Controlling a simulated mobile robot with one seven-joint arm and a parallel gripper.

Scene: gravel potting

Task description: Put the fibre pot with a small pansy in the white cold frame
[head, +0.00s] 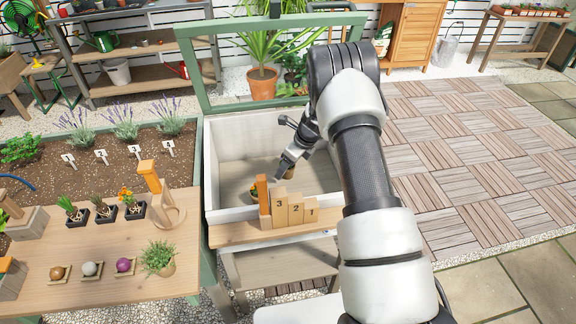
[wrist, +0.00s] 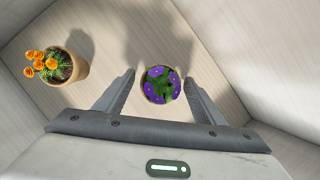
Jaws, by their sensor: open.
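The white cold frame (head: 228,214) stands in the middle of the head view with its green-framed lid up. The fibre pot with the small purple pansy (wrist: 160,85) stands on the cold frame's floor in the wrist view, seen from above. My gripper (head: 284,166) reaches down inside the cold frame. In the wrist view my gripper (wrist: 160,82) is open, with one finger on each side of the pansy pot and a small gap at both sides. In the head view the pansy is mostly hidden by my gripper.
A pot with orange flowers (wrist: 68,65) stands in the cold frame, left of the pansy. Numbered wooden blocks (head: 288,208) and an orange-topped post (head: 263,195) stand at the front ledge. The potting table (head: 95,262) at left holds small plants and bulbs.

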